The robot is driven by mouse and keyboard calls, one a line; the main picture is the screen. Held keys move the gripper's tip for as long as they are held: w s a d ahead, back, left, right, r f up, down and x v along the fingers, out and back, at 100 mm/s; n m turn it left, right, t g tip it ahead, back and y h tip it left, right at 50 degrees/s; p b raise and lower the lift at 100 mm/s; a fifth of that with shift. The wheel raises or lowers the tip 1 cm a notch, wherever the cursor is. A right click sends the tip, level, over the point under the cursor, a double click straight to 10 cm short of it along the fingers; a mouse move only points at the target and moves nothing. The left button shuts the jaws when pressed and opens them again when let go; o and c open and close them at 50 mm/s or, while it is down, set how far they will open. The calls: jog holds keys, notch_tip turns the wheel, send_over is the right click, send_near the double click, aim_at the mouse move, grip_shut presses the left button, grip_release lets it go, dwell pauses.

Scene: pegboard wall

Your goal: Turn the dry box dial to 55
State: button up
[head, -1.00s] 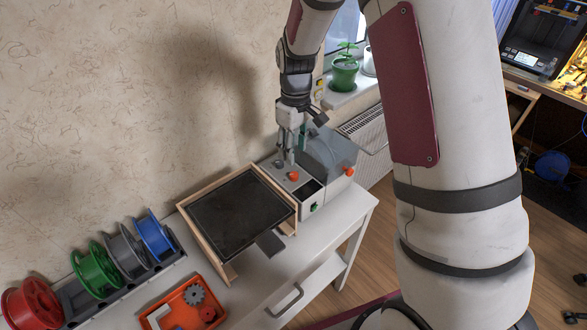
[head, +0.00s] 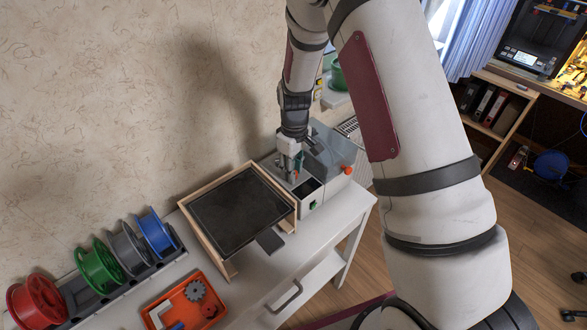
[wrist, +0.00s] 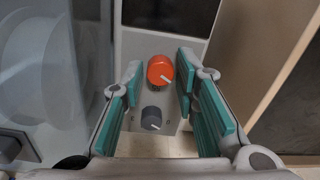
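The dry box (head: 326,160) stands at the right end of the white table, with a clear grey lid. Its orange dial (wrist: 160,70) shows in the wrist view, with a white pointer line toward the picture's lower right. A smaller grey dial (wrist: 151,118) sits below it in that view. My gripper (wrist: 161,78) is open, with a teal pad on each side of the orange dial; whether the right pad touches it I cannot tell. In the head view, my gripper (head: 289,172) points down over the box's panel and hides the orange dial.
An orange bin (head: 165,305) and several spools lie further left. An orange knob (head: 347,170) is on the box's right side.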

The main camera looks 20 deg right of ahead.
grip_shut()
jog(key=shift+m, duration=0.3)
jog(key=m, duration=0.5)
jog(key=shift+b, duration=0.35)
jog(key=m, duration=0.6)
jog(key=o, duration=0.6)
grip_release()
